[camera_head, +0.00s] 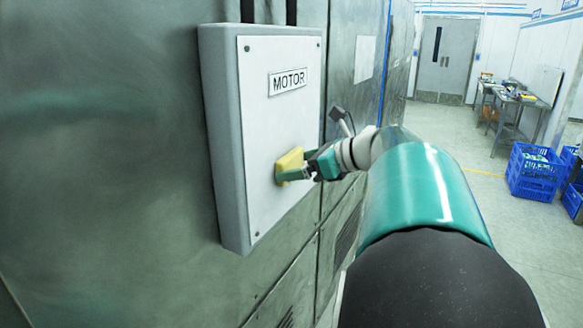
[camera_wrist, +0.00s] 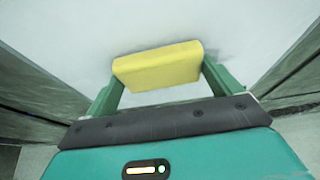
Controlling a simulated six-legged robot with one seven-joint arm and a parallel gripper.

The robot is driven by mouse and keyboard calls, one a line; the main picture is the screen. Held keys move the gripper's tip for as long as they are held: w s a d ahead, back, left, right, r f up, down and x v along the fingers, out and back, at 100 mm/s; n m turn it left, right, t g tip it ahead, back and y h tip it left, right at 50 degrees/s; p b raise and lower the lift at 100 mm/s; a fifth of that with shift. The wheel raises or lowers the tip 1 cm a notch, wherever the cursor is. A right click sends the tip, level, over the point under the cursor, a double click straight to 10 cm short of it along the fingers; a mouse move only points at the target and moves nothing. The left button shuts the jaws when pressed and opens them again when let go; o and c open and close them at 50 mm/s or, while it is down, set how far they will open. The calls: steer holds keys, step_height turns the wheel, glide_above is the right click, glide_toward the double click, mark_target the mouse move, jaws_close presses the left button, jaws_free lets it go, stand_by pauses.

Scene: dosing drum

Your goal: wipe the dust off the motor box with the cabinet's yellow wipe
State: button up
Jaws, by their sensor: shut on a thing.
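The motor box (camera_head: 255,120) is a grey box with a white front plate and a "MOTOR" label, fixed on the green-grey wall panel. My gripper (camera_head: 291,168) is at the lower middle of the white plate, shut on the yellow wipe (camera_head: 287,162). In the wrist view, the yellow wipe (camera_wrist: 158,68) sits between my two green fingers, in front of the pale box face (camera_wrist: 130,25). It looks to be at or very near the plate; contact cannot be told for sure. The plate looks mostly clean, with faint grey smudging in the wrist view.
Two dark conduits (camera_head: 291,12) enter the box from above. Green-grey cabinet panels (camera_head: 345,110) continue to the right. Blue crates (camera_head: 534,172) and a metal table (camera_head: 518,100) stand far right. The floor between is open, up to a grey door (camera_head: 446,60).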

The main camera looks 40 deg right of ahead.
mark_target(301, 161)
steer(key=w+d, duration=0.3)
steer(key=d, duration=0.6)
steer(key=shift+w+d, duration=0.35)
stand_by(0.5)
steer(key=shift+s+a, duration=0.45)
steer(key=shift+a, duration=0.65)
steer(key=shift+s+a, duration=0.45)
steer(key=shift+a, duration=0.7)
steer(key=shift+s+a, duration=0.45)
steer(key=shift+a, duration=0.65)
steer(key=shift+s+a, duration=0.25)
steer(key=shift+a, duration=0.75)
steer(key=shift+s+a, duration=0.25)
steer(key=shift+a, duration=0.7)
steer(key=a, duration=0.1)
steer(key=s+a, duration=0.1)
steer(key=a, duration=0.1)
steer(key=shift+s, duration=0.1)
